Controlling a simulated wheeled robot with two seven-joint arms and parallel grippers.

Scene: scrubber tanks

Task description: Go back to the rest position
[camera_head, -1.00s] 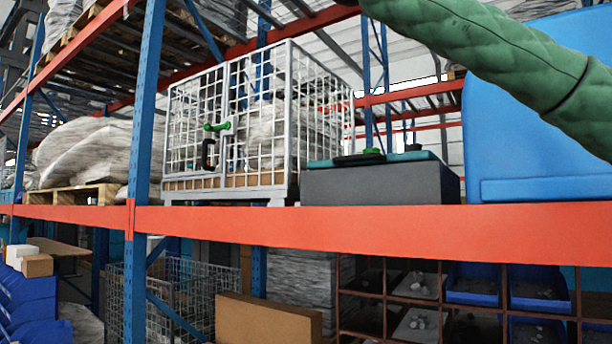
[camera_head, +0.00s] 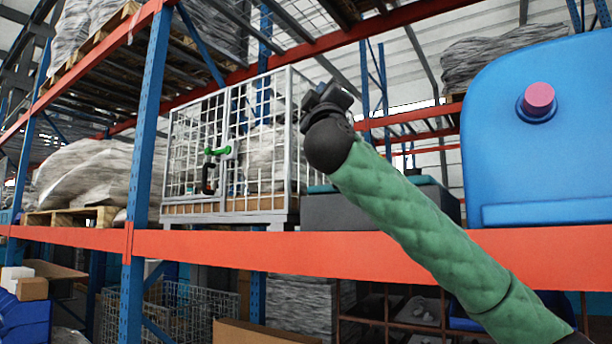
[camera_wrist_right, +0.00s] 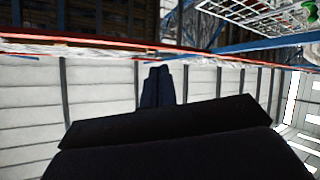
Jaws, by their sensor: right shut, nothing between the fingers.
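My right arm, in a green quilted sleeve, comes in from the lower right of the head view. Its dark right gripper (camera_head: 328,95) is raised in front of the wire cage (camera_head: 285,110), near the cage's right side. In the right wrist view the gripper's fingers (camera_wrist_right: 158,88) are together and hold nothing. My left gripper is not in view.
An orange shelf beam (camera_head: 200,243) and a blue rack post (camera_head: 146,140) stand ahead. A blue tank (camera_head: 540,150) with a pink knob (camera_head: 539,97) is at the right. A dark grey box (camera_head: 320,211) sits partly behind my arm. The cage door has a green handle (camera_head: 217,151).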

